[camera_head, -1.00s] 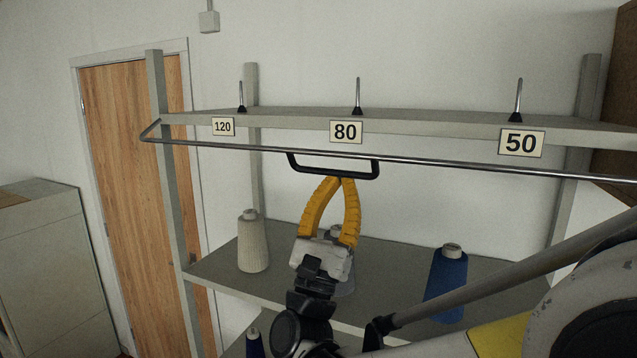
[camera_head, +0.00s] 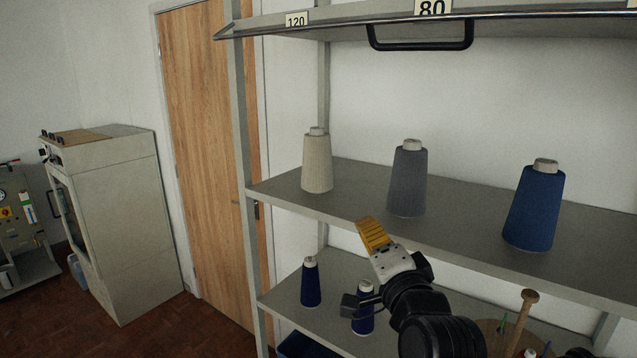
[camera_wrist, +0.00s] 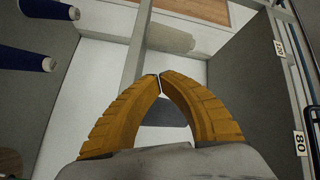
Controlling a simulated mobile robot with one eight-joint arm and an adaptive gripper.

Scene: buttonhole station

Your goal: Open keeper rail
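The keeper rail (camera_head: 290,29) is a thin metal bar along the front of the top shelf, near the top edge of the head view. Its black handle (camera_head: 420,47) hangs below the shelf by the 80 label. In the wrist view the handle (camera_wrist: 311,115) is partly cut off at the right edge. My gripper (camera_head: 368,222) has yellow fingers and is well below the handle, in front of the middle shelf's edge, not touching the rail. In the wrist view the fingertips (camera_wrist: 160,77) meet with nothing between them.
Cream (camera_head: 317,162), grey (camera_head: 407,180) and blue (camera_head: 534,208) thread cones stand on the middle shelf (camera_head: 280,187). Smaller dark-blue cones (camera_head: 311,283) stand on the lower shelf. A wooden stand (camera_head: 527,310) is at lower right. A door (camera_head: 207,150) and grey cabinet (camera_head: 115,210) are to the left.

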